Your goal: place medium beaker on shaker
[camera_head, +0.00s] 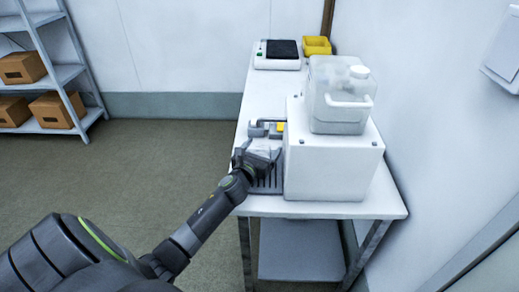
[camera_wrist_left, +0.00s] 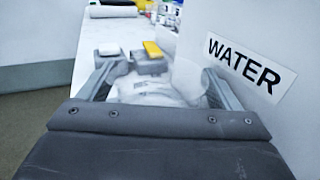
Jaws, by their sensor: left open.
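My left gripper (camera_head: 261,152) is at the front-left side of the white water dispenser (camera_head: 330,168), over its slotted tray (camera_head: 270,181). In the left wrist view, its two fingers (camera_wrist_left: 161,84) are apart. A pale translucent shape (camera_wrist_left: 158,92) shows between them; it may be the medium beaker, but its outline is unclear and I cannot tell whether the fingers touch it. A white device with a black square top (camera_head: 277,50) stands at the far end of the table and may be the shaker. My right gripper is not in view.
A clear water tank (camera_head: 340,95) sits on the dispenser, whose yellow-marked spout (camera_head: 281,127) is close to my gripper. Yellow trays (camera_head: 317,45) stand at the back. The white tabletop (camera_head: 268,92) is clear between dispenser and far device. A wall borders the right.

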